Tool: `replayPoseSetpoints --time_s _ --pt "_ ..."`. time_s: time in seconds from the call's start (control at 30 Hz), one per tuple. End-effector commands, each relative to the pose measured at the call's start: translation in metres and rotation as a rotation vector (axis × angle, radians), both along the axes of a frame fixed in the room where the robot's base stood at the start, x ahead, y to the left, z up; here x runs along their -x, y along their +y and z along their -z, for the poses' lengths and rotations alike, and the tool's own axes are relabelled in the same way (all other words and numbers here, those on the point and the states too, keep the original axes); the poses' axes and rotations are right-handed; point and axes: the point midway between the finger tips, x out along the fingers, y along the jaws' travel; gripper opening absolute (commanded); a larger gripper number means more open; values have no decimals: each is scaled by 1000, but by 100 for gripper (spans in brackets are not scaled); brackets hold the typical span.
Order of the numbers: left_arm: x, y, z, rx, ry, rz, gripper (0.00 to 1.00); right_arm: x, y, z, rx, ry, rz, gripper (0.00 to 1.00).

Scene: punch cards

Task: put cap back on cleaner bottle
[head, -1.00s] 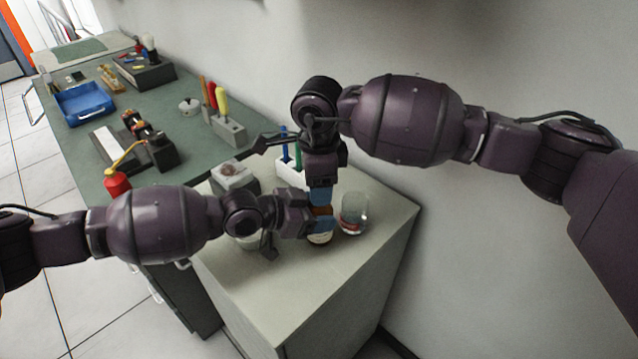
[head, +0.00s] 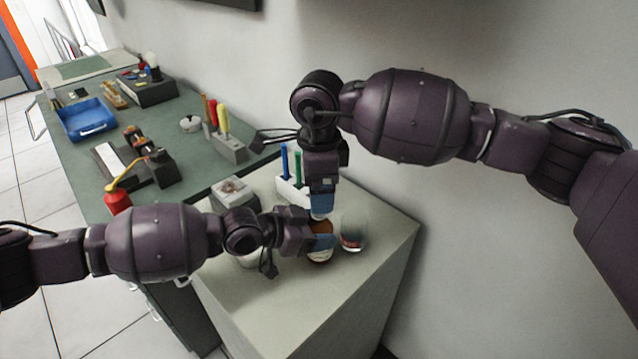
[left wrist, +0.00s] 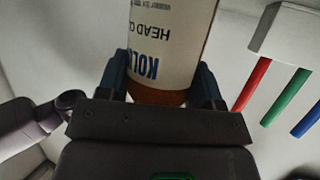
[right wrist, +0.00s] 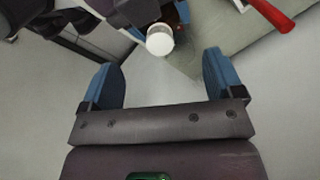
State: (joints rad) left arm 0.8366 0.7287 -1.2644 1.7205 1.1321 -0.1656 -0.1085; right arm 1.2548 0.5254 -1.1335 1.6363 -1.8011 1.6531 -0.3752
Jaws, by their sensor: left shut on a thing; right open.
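A white cap (right wrist: 160,38) is at the bottle's top, just under my right gripper (head: 321,204). In the right wrist view my right gripper (right wrist: 160,66) is open and empty, with the cap just beyond its fingertips. The cap's seating on the neck is hidden.
A clear glass (head: 354,232) stands close right of the bottle. A white rack with coloured sticks (head: 290,188) and a pale box (head: 234,193) stand behind. A white container (head: 247,261) is partly hidden by my left gripper. The cabinet's front (head: 290,320) is clear.

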Motion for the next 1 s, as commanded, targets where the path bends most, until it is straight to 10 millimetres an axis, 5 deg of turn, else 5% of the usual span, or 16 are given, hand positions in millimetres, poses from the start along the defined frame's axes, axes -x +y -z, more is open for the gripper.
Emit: replayPoseSetpoints --time_s 0.17,0.63,1.0 --pt "0 0 -1 1 -2 0 0 0 0 -6 0 -2 0 86" --pt "0 0 -1 1 -2 0 0 0 0 -67 1 -2 0 86" --pt "0 0 -1 1 0 0 0 0 0 -75 0 0 0 86"
